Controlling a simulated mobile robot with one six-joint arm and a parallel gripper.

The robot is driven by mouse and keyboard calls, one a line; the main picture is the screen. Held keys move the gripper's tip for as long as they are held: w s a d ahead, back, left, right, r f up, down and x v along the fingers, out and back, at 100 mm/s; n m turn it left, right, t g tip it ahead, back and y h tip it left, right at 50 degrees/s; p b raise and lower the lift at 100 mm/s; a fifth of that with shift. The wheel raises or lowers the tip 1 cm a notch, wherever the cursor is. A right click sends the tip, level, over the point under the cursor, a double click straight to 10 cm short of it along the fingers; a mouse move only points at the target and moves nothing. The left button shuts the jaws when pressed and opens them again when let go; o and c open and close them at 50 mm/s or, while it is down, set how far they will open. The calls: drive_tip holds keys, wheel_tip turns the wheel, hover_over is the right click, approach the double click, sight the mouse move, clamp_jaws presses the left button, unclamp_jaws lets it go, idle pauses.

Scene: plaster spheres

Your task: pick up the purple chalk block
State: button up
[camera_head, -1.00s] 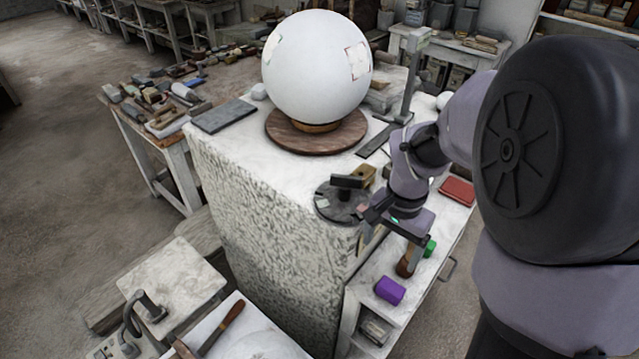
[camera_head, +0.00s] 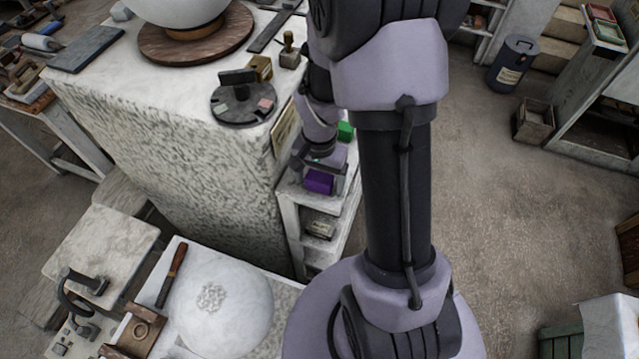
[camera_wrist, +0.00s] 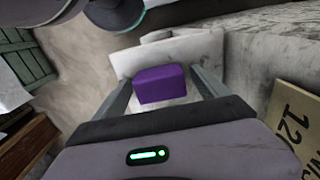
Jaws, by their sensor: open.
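The purple chalk block (camera_head: 319,181) lies on the pale top of a low shelf unit beside the large stone block. In the wrist view the purple chalk block (camera_wrist: 161,84) sits between the two fingers of my gripper (camera_wrist: 160,88), which are spread to either side of it. In the head view my gripper (camera_head: 320,166) is right over the block and partly covers it. The fingers are open; I cannot tell whether either one touches the block.
A green block (camera_head: 346,131) lies behind on the same shelf top. The large stone block (camera_head: 200,160) stands close on the left, with a dark round turntable (camera_head: 243,103) on it. A board marked 12 (camera_wrist: 296,122) is close on the right in the wrist view.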

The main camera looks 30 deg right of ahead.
sight(319, 177)
drive_tip(key=shift+r, duration=0.1)
drive_tip(key=c, duration=1.6)
drive_tip(key=shift+r, duration=0.2)
wheel_tip(319, 177, up, 4)
drive_tip(key=shift+f+p, duration=0.25)
drive_tip(key=shift+p, duration=0.7)
drive_tip(key=s+d, duration=0.2)
drive_tip(key=s, duration=0.2)
drive_tip(key=s+d+p, duration=0.1)
drive_tip(key=s+d, duration=0.2)
drive_tip(key=s, duration=0.2)
drive_tip(key=s+d+r, duration=0.1)
drive_tip(key=s+d, duration=0.1)
drive_tip(key=s, duration=0.3)
drive_tip(key=shift+s+d, duration=0.1)
drive_tip(key=shift+d, duration=0.15)
